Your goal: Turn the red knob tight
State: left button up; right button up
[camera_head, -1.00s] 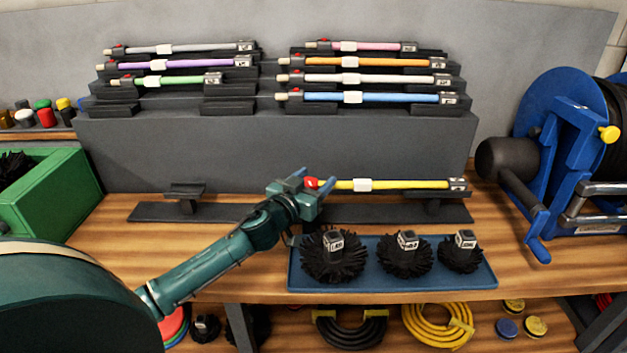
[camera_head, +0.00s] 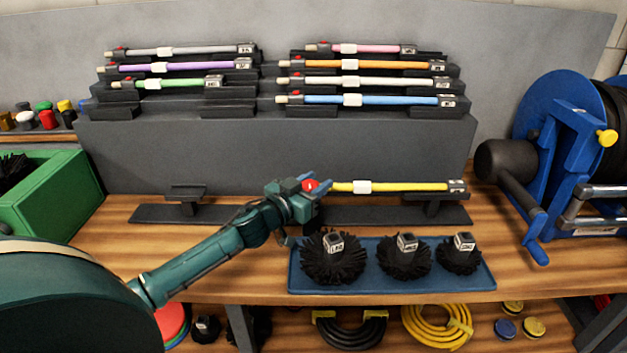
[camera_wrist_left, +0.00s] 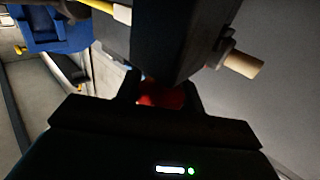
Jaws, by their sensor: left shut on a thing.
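The red knob (camera_head: 310,185) sits at the left end of the yellow rod (camera_head: 405,187), which lies level on the dark stand (camera_head: 440,213) on the bench. My left gripper (camera_head: 314,183) is shut on the red knob, with its fingers on either side of it. In the left wrist view the knob (camera_wrist_left: 162,97) shows dark red between the two fingertips, against a dark block. The rod's wooden end (camera_wrist_left: 244,64) sticks out to the right there. My right gripper is not in view.
A blue tray (camera_head: 300,285) with black brushes (camera_head: 331,262) lies just in front of the stand. Several coloured rods rest on the grey rack (camera_head: 270,150) behind. A blue hose reel (camera_head: 570,130) stands at right, a green bin (camera_head: 50,200) at left.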

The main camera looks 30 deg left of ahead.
pick_arm(q)
jog(key=shift+r+m+h, duration=0.1)
jog(key=shift+m+h, duration=0.2)
jog(key=shift+h, duration=0.1)
jog(key=shift+d+m+h+p, duration=0.15)
jog(key=shift+m+h+p, duration=0.2)
jog(key=shift+h, duration=0.25)
jog(key=o, duration=1)
jog(key=shift+c, duration=0.2)
jog(key=shift+s, duration=0.1)
jog(key=shift+s, duration=0.2)
jog(key=v, duration=1.2)
jog(key=shift+s, duration=0.3)
